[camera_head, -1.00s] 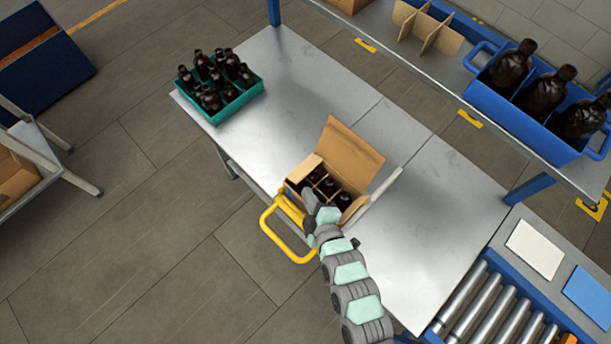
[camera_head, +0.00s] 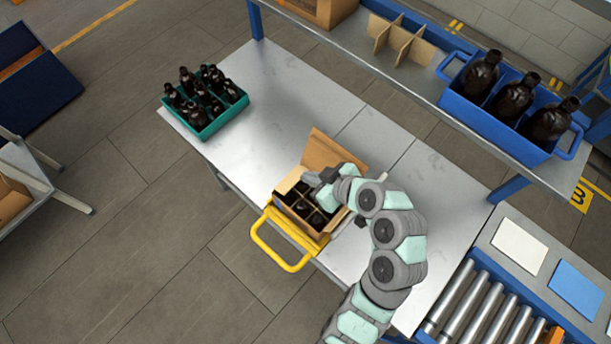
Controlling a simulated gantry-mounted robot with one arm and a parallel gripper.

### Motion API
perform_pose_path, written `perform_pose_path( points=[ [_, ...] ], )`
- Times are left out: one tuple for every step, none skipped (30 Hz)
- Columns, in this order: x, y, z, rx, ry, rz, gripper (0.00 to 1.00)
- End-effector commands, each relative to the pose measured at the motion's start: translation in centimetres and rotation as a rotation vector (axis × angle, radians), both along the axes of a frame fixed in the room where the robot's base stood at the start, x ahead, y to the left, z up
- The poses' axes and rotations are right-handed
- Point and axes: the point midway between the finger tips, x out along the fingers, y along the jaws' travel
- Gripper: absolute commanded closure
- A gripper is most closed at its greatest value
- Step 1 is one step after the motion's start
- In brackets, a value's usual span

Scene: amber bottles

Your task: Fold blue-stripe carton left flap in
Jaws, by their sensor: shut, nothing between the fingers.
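The brown carton (camera_head: 326,240) stands on the steel table at its front edge, with dark bottles in a divided inside. Its large back flap (camera_head: 322,150) stands up and leans away. A smaller left flap (camera_head: 290,179) shows at the carton's back left; I cannot tell its exact angle. No blue stripe can be made out clearly. My gripper (camera_head: 313,179) is shut and empty, over the back part of the opening, just right of the left flap. I cannot tell whether it touches the flap. My arm hides the carton's right side.
A yellow handle frame (camera_head: 262,245) sticks out at the table's front edge beside the carton. A teal crate of bottles (camera_head: 222,122) stands at the left end of the table (camera_head: 290,90). A shelf with a blue bottle tote (camera_head: 480,122) and cardboard dividers (camera_head: 400,42) runs behind.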

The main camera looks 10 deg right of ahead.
Motion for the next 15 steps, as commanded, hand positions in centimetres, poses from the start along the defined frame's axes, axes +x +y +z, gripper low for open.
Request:
perform_pose_path(
  points=[
    [0.3, 0.4, -0.3, 0.000, 0.003, 0.004, 1.00],
    [0.5, 0.6, -0.6, -0.001, 0.001, 0.003, 1.00],
    [0.8, 1.0, -0.9, -0.001, 0.000, 0.003, 1.00],
    [1.1, 1.3, -1.3, -0.002, 0.002, 0.005, 1.00],
    [1.4, 1.6, -1.7, 0.000, 0.003, 0.006, 1.00],
    [1.9, 2.0, -2.2, 0.002, 0.003, 0.005, 1.00],
    [2.2, 2.3, -2.6, 0.000, 0.004, 0.005, 1.00],
    [2.5, 2.6, -3.1, -0.002, 0.005, 0.007, 1.00],
    [3.0, 3.0, -3.5, -0.002, 0.001, 0.004, 1.00],
    [3.4, 3.4, -4.0, 0.000, 0.003, 0.005, 1.00],
    [3.6, 3.8, -4.5, 0.000, 0.006, 0.006, 1.00],
    [4.1, 4.1, -4.9, 0.001, 0.002, 0.004, 1.00],
    [4.5, 4.4, -5.2, 0.000, 0.000, 0.004, 1.00],
    [4.7, 4.6, -5.6, 0.000, 0.001, 0.004, 1.00],
    [5.1, 5.0, -6.2, 0.000, 0.003, 0.004, 1.00]
  ],
)
